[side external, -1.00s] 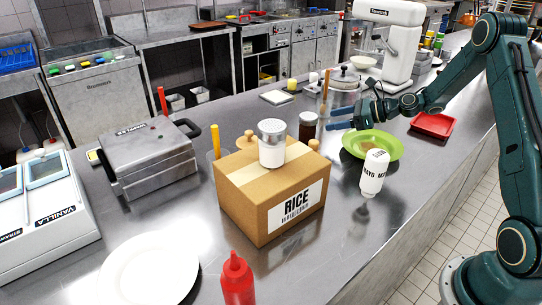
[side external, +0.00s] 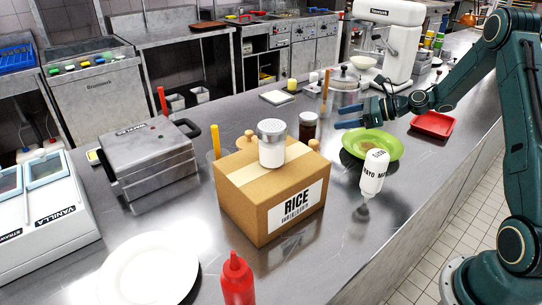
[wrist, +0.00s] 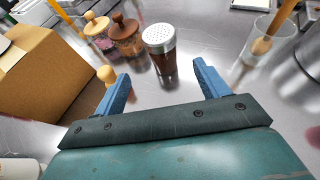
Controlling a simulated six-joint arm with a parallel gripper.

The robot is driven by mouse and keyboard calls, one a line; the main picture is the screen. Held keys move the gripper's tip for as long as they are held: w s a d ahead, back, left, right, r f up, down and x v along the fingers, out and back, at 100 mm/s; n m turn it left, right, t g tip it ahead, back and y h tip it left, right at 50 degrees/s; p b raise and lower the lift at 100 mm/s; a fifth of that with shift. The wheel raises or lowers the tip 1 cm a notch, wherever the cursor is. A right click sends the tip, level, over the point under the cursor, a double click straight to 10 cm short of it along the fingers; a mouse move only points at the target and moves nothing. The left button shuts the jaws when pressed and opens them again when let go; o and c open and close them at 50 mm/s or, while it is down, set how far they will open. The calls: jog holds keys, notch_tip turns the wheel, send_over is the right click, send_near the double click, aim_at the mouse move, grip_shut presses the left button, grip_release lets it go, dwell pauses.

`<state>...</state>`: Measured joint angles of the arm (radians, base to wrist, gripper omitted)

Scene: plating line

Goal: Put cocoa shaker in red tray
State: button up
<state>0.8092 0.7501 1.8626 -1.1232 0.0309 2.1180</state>
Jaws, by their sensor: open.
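The cocoa shaker (wrist: 161,50) is a brown-filled clear jar with a perforated metal lid. It stands upright on the counter in the wrist view, ahead of my gripper (wrist: 162,78) and roughly centred between the fingertips, not held. In the side view the cocoa shaker (side external: 307,128) stands behind the cardboard box, its lower part hidden. My gripper (side external: 345,116) is open and empty just to its right, low over the counter. The red tray (side external: 432,125) lies to the right, near the counter's edge, and looks empty.
A white-filled shaker (side external: 272,143) stands on the rice box (side external: 240,205). A green plate (side external: 390,149) and a tilted mayo bottle (side external: 373,172) are in front of my gripper. Lidded jars (wrist: 125,36) stand left of the cocoa shaker; a glass with a wooden tool (wrist: 259,45) stands right.

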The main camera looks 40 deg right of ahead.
jog(key=s+a+r+n+g+h, duration=0.2)
jog(key=s+a+r+n, duration=0.35)
jog(key=a+n, duration=0.25)
jog(key=s+a+r+n+g+h, duration=0.1)
jog(key=s+a+r+n+g, duration=0.2)
jog(key=s+a+r+n, duration=0.45)
jog(key=s+a+n+h, duration=0.1)
jog(key=s+n+h, duration=0.1)
jog(key=s+n, duration=0.4)
jog(key=s+a+r+n+h, duration=0.1)
jog(key=s+n+h, duration=0.1)
jog(key=s+n, duration=0.5)
jog(key=s, duration=0.5)
jog(key=shift+s+a+g, duration=0.2)
jog(key=shift+a+g, duration=0.2)
jog(key=shift+o, duration=0.4)
jog(key=shift+s+n, duration=0.35)
jog(key=shift+n, duration=0.1)
jog(key=shift+w, duration=0.15)
